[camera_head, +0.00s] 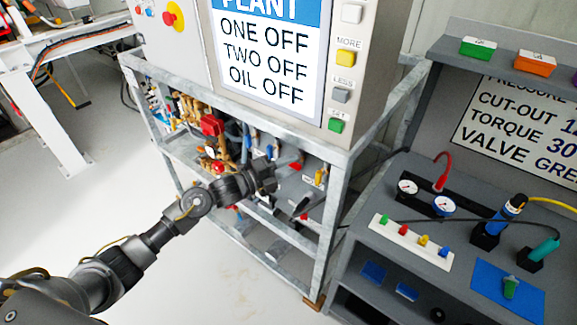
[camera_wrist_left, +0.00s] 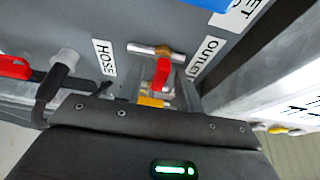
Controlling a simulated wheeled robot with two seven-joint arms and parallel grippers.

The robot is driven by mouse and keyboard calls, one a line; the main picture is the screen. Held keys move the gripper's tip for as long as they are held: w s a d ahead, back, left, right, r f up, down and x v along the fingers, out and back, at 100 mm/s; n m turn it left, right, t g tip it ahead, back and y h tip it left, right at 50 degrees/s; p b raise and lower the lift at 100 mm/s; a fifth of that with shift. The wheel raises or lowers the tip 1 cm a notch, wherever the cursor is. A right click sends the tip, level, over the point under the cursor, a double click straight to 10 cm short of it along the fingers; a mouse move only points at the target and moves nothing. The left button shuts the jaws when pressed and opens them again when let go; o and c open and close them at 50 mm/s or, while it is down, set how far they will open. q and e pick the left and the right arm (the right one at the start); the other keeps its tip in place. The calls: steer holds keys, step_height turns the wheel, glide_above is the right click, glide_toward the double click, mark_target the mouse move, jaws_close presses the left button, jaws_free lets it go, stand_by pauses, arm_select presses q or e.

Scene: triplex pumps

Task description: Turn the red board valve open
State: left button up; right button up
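The red board valve shows in the left wrist view as a short red handle (camera_wrist_left: 162,73) on a brass and steel pipe fitting, beside the OUTLET label (camera_wrist_left: 207,58) on a grey board. In the head view its red part (camera_head: 297,165) shows just past my left gripper (camera_head: 274,174), which reaches into the frame below the cabinet. In the left wrist view the left gripper's fingers (camera_wrist_left: 165,85) stand apart, one on each side of the red handle. I cannot tell whether they touch it. My right gripper is not in view.
A HOSE label (camera_wrist_left: 104,57) and another red handle (camera_wrist_left: 14,68) lie to the left in the wrist view. Galvanised frame bars (camera_head: 332,225) surround the board. A grey bench (camera_head: 400,245) with gauges and coloured knobs stands at right.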

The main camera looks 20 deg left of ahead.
arm_select(q)
jaws_close()
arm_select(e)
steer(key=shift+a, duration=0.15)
